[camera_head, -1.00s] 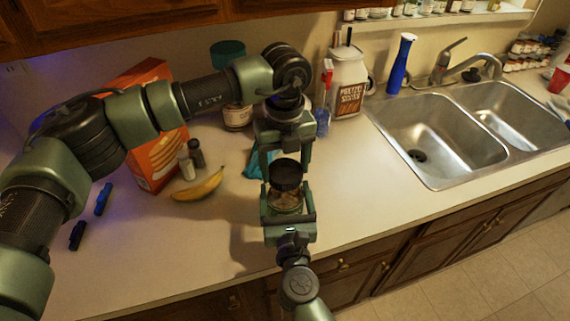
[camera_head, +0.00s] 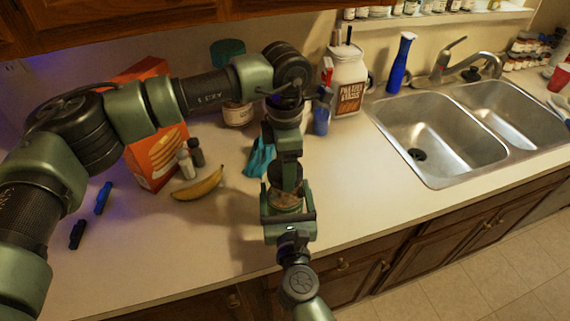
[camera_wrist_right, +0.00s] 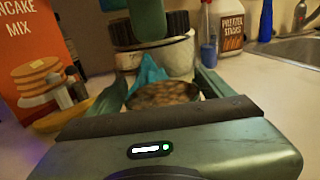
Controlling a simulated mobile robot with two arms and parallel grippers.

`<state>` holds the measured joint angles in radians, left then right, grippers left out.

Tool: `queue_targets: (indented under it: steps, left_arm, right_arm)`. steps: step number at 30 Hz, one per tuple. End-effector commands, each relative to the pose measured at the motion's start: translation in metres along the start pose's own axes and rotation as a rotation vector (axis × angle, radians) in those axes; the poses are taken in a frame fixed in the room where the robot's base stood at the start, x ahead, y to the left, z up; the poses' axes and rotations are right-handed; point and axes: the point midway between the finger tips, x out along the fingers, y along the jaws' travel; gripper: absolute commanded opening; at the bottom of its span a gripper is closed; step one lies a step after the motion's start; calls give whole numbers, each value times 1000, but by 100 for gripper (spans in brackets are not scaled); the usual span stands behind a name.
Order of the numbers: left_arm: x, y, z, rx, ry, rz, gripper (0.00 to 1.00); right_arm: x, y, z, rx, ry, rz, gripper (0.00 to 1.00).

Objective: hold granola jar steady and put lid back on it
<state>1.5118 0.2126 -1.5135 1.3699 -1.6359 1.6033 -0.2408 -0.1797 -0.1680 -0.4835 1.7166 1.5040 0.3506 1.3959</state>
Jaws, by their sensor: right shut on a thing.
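The granola jar (camera_head: 286,200) is upright over the counter's front part, a clear jar with brown granola (camera_wrist_right: 165,93) showing in the right wrist view. My right gripper (camera_head: 287,209) is shut on it from the front, one finger on each side. The black lid (camera_head: 281,176) is directly over the jar's mouth; whether it touches the rim I cannot tell. My left gripper (camera_head: 288,180) points down at the lid and is seen edge-on, one finger covering part of it. A finger also crosses the dark ribbed lid (camera_wrist_right: 121,32) in the right wrist view. The far finger is hidden.
A teal cloth (camera_head: 259,158) lies just behind the jar. A banana (camera_head: 198,186), small shakers (camera_head: 190,160) and a pancake mix box (camera_head: 150,150) are at left. A pretzel jar (camera_head: 348,85) and blue bottle (camera_head: 400,65) stand behind. Counter between jar and sink (camera_head: 440,135) is clear.

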Motion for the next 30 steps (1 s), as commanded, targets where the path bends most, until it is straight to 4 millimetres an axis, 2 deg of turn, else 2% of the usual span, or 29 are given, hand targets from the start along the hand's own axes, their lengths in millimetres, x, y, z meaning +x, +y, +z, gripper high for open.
queue_targets:
  steps: [3, 6, 10, 11, 13, 23, 26, 30]
  left_arm:
    - [0, 1, 0, 262, 0, 2, 21]
    - [0, 1, 0, 426, 1, 2, 21]
    - [0, 1, 0, 410, 1, 2, 21]
    - [0, 1, 0, 409, 1, 2, 72]
    - [0, 1, 0, 409, 0, 2, 92]
    - [-1, 0, 0, 408, 0, 1, 92]
    - [-7, 0, 0, 408, -1, 2, 92]
    - [-25, 1, 0, 408, -1, 4, 92]
  right_arm:
    - [0, 0, -2, 0, 3, -1, 0]
    - [0, 0, -2, 0, 3, -1, 0]
    - [0, 0, -1, 0, 3, -1, 0]
    - [0, 0, -1, 0, 3, -1, 0]
    - [0, 0, -1, 0, 3, -1, 0]
    - [0, 0, -1, 0, 2, 0, 0]
    - [0, 0, -1, 0, 2, 0, 0]
    - [0, 0, -1, 0, 2, 0, 0]
